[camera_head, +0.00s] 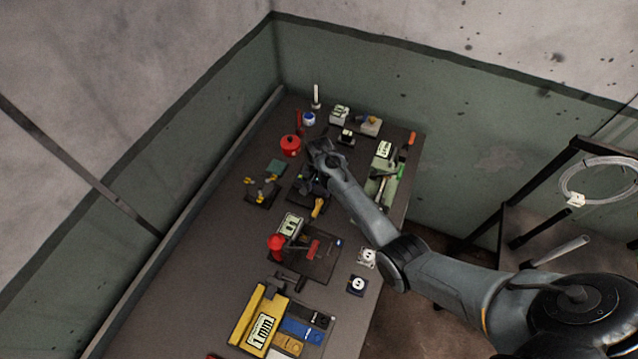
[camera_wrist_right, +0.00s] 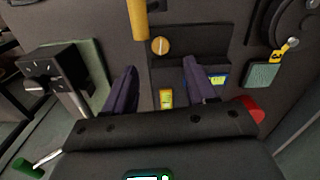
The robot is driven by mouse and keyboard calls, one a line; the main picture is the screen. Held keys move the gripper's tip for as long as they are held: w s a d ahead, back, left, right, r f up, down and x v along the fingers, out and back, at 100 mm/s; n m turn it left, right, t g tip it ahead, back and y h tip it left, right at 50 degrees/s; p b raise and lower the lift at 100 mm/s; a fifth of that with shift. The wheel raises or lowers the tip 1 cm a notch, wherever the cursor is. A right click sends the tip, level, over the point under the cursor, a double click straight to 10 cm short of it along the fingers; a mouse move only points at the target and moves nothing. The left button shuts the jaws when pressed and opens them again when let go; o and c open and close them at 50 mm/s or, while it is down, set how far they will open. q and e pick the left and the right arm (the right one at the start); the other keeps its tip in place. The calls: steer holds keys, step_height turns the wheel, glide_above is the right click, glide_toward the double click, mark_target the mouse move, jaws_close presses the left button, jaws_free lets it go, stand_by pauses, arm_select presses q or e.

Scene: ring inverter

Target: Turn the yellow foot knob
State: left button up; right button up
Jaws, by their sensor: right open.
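A round yellow knob (camera_wrist_right: 160,46) with a slot across it sits on a dark fixture (camera_wrist_right: 215,45) in the right wrist view. My right gripper (camera_wrist_right: 160,75) is open, with its two dark fingers apart and nothing between them that I can see held. The knob lies just beyond the fingertips, between their lines. In the head view my right gripper (camera_head: 316,172) is over the dark fixture at mid-table, and my wrist hides the knob there. I cannot tell whether the fingers touch the fixture. My left gripper is not in view.
A yellow handle (camera_wrist_right: 137,18) stands close to the knob. A black box with a dial (camera_wrist_right: 52,75) is at the left. In the head view, a red pot (camera_head: 290,146) and a red-topped device (camera_head: 276,243) flank the arm. The table's left strip (camera_head: 175,270) is clear.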

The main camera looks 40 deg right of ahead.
steer(key=shift+r, duration=0.85)
steer(key=shift+s, duration=0.1)
steer(key=s+a+r+n+t+p, duration=0.1)
steer(key=s+a+r+n, duration=0.3)
steer(key=s, duration=0.5)
steer(key=s+a+r+n+t+p, duration=0.1)
steer(key=s+a+r+n+p, duration=0.2)
steer(key=s, duration=0.7)
steer(key=s+a+r+n+t+p, duration=0.1)
steer(key=s+a+r+n+p, duration=0.2)
steer(key=s+a+r+n, duration=0.3)
steer(key=s+r, duration=0.4)
steer(key=shift+a+t, duration=0.15)
steer(key=shift+t, duration=0.15)
steer(key=shift+r, duration=0.1)
